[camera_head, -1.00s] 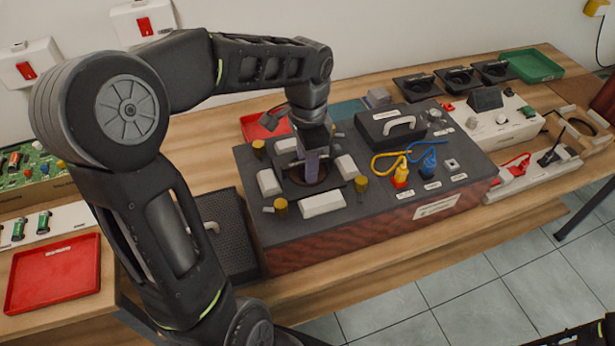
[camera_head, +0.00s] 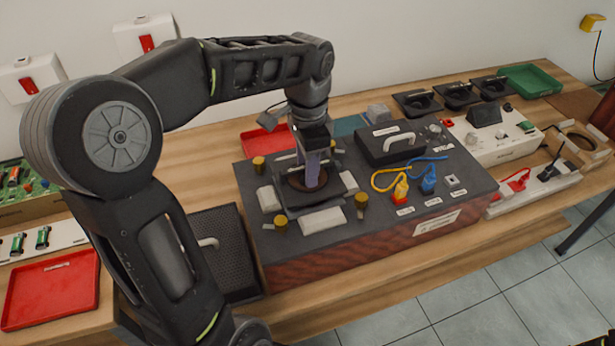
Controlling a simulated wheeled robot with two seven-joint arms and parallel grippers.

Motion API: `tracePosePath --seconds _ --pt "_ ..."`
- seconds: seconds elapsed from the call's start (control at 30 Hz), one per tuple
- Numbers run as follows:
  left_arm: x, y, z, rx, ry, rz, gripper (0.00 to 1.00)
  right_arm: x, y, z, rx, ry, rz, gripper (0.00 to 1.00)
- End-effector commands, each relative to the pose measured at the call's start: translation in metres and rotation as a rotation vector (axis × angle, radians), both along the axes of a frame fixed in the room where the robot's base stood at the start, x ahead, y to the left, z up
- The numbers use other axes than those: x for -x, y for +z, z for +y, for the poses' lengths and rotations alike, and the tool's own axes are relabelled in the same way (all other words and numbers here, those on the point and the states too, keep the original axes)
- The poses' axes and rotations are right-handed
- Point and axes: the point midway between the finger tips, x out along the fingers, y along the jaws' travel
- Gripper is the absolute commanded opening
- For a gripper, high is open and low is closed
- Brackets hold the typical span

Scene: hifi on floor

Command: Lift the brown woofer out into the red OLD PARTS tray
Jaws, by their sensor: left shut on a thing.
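The brown woofer (camera_head: 297,182), a brown cone in a black square frame, is in the middle of the view, over the top of the dark speaker cabinet (camera_head: 360,236). My left gripper (camera_head: 312,178) points down and is shut on the woofer at its centre. The woofer's frame appears raised above the cabinet top and covers parts of the white pads around it. The opening under it is hidden. A red tray (camera_head: 36,303) with a white label lies at the left; the label is too small to read. My right gripper is out of view.
A second red tray (camera_head: 262,139) lies behind the cabinet, partly hidden. Yellow knobs (camera_head: 361,200) and white pads (camera_head: 322,220) surround the woofer. A black mesh grille (camera_head: 232,262) with a handle lies left of the cabinet. Black speakers (camera_head: 457,92) and a green tray (camera_head: 530,79) are at the back right.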

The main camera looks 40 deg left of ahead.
Motion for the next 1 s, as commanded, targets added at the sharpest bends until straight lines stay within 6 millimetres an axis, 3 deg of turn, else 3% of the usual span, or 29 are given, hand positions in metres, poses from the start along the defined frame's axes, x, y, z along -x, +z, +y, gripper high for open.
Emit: tracePosePath --seconds 0.2,0.4,1.0 --pt "-0.001 0.043 0.0 0.0 0.0 -0.007 0.0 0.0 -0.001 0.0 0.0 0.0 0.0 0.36" --pt "-0.001 0.065 0.0 0.0 0.0 -0.005 0.0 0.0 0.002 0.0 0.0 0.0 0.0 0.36" --pt "-0.001 0.068 0.0 0.001 0.0 -0.004 0.0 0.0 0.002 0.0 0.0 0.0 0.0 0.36"
